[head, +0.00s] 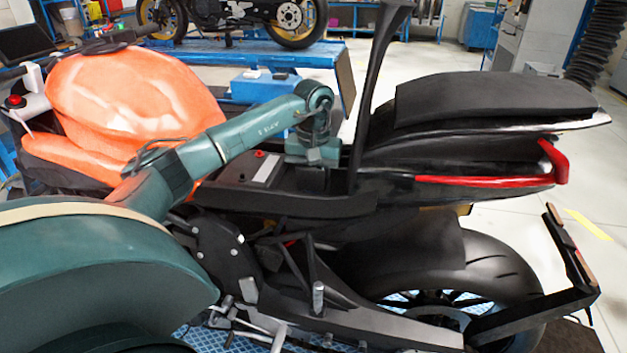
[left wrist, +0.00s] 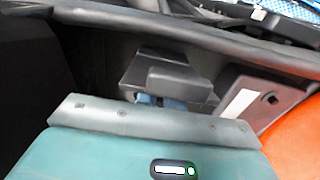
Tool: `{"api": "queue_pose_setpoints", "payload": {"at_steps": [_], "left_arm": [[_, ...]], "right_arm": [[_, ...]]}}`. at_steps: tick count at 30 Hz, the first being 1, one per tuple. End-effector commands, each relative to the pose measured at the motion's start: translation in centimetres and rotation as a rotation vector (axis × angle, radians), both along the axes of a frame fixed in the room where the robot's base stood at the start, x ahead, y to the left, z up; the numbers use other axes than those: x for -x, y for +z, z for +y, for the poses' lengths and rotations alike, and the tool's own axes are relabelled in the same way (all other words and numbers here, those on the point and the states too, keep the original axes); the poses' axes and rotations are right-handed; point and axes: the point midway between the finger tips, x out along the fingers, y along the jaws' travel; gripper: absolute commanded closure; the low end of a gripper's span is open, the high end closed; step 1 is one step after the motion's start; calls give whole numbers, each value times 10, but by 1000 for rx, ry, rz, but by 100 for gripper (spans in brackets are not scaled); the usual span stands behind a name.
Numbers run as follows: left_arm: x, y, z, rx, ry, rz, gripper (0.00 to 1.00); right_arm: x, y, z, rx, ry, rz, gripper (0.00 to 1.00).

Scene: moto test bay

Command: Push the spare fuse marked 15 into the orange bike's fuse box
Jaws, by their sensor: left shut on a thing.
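The orange bike (head: 125,95) stands across the head view, its seat (head: 490,98) raised over an open bay. My left gripper (head: 314,160) points down into that bay, right of a box with a white label (head: 266,168). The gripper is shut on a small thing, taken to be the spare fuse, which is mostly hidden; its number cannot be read. In the left wrist view, dark grey stepped blocks (left wrist: 168,76) lie beyond my teal hand, with a little blue below them. The fuse box is not clearly seen, and contact cannot be told. My right gripper is not in view.
A black upright post (head: 372,95) stands close right of my left wrist. The labelled box (left wrist: 243,103) and bay rim (left wrist: 180,30) lie close around the hand. A blue case (head: 262,86) and another bike on a blue lift (head: 210,55) are behind.

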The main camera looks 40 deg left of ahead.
Motion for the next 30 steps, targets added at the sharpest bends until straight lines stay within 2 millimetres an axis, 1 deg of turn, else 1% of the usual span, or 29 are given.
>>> {"api": "queue_pose_setpoints", "payload": {"at_steps": [5,6,12,15,23,26,29,30], "left_arm": [[0,-4,0,0,1,1,100],[0,-4,0,0,1,0,89],[0,-4,0,0,0,0,72],[0,-4,0,0,0,0,66],[0,-3,0,0,0,0,66],[-1,6,0,0,0,-4,66],[-1,24,0,0,0,-6,66],[-1,33,0,0,0,-6,66]], "right_arm": [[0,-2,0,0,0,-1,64],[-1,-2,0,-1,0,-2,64],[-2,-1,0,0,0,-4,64],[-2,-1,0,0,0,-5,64],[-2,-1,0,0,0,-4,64],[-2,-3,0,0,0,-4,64],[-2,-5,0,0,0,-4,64],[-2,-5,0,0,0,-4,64]]}}
